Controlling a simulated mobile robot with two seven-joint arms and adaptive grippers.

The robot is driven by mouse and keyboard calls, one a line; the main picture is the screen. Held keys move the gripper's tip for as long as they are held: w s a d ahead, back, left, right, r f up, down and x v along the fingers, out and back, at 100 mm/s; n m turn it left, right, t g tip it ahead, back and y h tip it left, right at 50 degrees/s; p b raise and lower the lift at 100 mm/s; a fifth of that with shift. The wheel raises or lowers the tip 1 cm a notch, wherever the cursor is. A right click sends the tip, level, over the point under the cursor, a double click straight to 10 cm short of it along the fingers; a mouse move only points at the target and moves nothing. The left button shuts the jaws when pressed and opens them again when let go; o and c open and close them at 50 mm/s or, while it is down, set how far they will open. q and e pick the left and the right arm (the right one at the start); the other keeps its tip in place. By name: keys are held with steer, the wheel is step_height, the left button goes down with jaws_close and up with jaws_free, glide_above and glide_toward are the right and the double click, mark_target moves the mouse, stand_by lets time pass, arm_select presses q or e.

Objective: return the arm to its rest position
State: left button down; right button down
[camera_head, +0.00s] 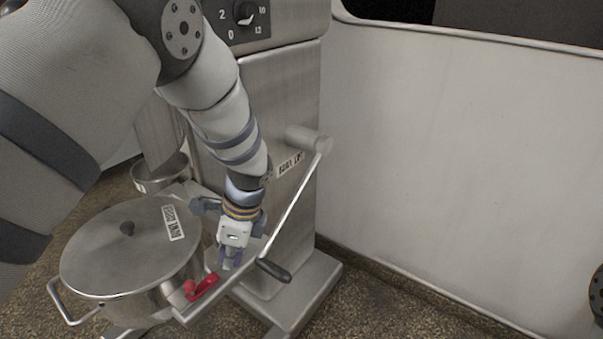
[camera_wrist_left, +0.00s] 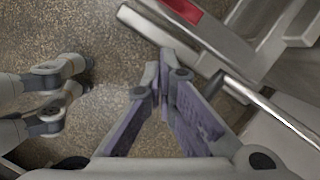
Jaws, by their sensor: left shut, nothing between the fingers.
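My left arm (camera_head: 222,115) comes in from the upper left in the head view and reaches down in front of the mixer. My left gripper (camera_head: 229,262) is at its end, pointing down beside the red latch (camera_head: 202,287) on the bowl's support. In the left wrist view the left gripper's fingers (camera_wrist_left: 163,80) meet at their tips, with nothing between them. The red latch also shows at the top of that view (camera_wrist_left: 182,10). I cannot tell from these frames whether the gripper touches the support. My right gripper is not in view.
A grey mixer (camera_head: 270,110) stands behind the arm, with a dial (camera_head: 244,13) on top. Its crank lever has a dark handle (camera_head: 273,270) close to the gripper's right. A lidded steel bowl (camera_head: 120,250) stands at the left. A pale wall (camera_head: 460,150) closes the right side.

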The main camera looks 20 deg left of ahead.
arm_select(q)
steer(key=s+d+f+n+g+h, duration=0.1)
steer(key=s+d+f+n+h, duration=0.2)
steer(key=s+f+n, duration=0.8)
steer(key=s+d+f+n+p, duration=0.1)
steer(key=s+n, duration=0.3)
steer(key=s, duration=2.1)
steer(key=shift+s+d+f+n+g, duration=0.15)
steer(key=shift+s+f+n+g, duration=0.15)
steer(key=shift+f, duration=0.35)
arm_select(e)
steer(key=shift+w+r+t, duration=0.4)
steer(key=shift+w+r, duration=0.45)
